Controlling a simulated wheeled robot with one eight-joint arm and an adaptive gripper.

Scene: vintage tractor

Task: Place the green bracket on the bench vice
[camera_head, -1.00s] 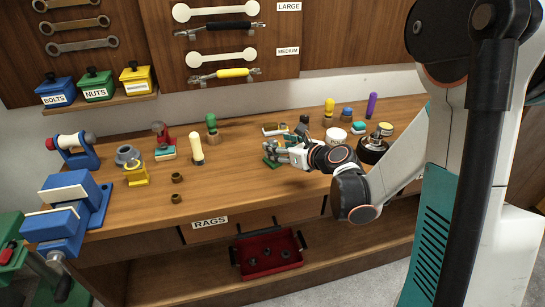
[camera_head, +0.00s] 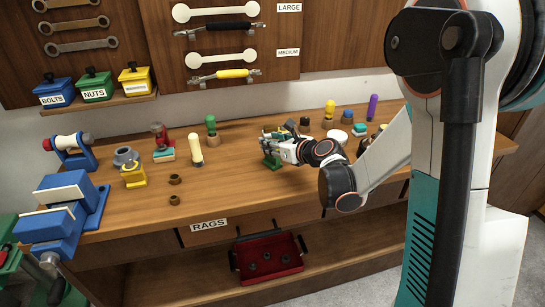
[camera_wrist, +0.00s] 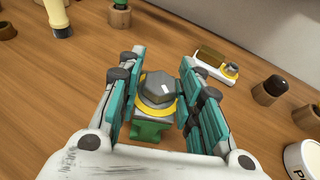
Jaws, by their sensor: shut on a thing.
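The green bracket (camera_head: 271,162) is at the middle of the wooden bench, with a grey hexagonal top and a yellow ring showing in the wrist view (camera_wrist: 149,131). My gripper (camera_head: 273,145) is shut on it, with teal finger pads on either side of the grey and yellow part in the wrist view (camera_wrist: 157,85). The fingers and palm hide part of the bracket. I cannot tell whether its base touches the bench. The blue bench vice (camera_head: 60,213) with pale jaw faces stands at the left end of the bench, well away from my gripper.
Between gripper and vice stand a yellow-handled tool (camera_head: 196,152), a red-topped item (camera_head: 161,142), a yellow block (camera_head: 133,174) and dark rings (camera_head: 175,180). A white jar (camera_head: 337,137) and other items stand to the right. The front middle of the bench is clear.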

